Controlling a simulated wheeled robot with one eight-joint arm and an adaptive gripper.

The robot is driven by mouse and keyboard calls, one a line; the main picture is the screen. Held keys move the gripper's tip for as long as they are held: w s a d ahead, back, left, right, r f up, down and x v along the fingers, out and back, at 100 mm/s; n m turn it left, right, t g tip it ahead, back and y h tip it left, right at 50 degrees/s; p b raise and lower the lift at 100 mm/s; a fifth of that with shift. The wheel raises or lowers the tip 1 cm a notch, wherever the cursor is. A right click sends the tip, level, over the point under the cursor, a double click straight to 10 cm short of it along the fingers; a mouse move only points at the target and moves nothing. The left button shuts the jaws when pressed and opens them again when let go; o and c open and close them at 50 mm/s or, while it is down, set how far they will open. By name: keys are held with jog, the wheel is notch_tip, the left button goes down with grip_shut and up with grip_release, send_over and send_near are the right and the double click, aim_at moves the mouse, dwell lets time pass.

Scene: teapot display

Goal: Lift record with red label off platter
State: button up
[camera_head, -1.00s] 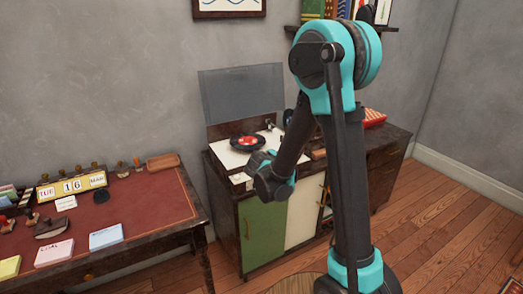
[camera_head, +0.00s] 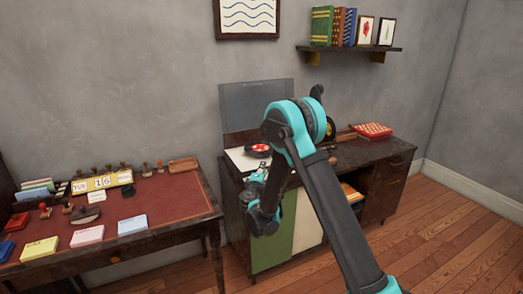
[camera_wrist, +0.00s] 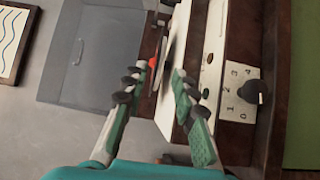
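The record with the red label (camera_head: 258,149) lies on the white-topped record player (camera_head: 236,160), partly hidden behind my arm. In the wrist view it seems to show nearly edge-on as a thin dark strip with a red patch (camera_wrist: 153,62), beyond my fingertips. My gripper (camera_wrist: 155,86) is open, its two fingers apart, with nothing visibly held between them. In the head view my gripper (camera_head: 262,180) is at the front of the record player, below the record in the picture. The platter itself is hidden.
The clear raised lid (camera_head: 256,105) stands behind the player. A numbered dial with a dark knob (camera_wrist: 258,91) is on its front edge. A red box (camera_head: 373,130) lies on the cabinet at right. The desk (camera_head: 160,209) at left holds stamps and note pads.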

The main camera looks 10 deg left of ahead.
jog(key=w, duration=1.2)
jog(key=shift+w+d, duration=0.1)
jog(key=shift+d, duration=0.2)
jog(key=shift+c, duration=0.5)
grip_shut()
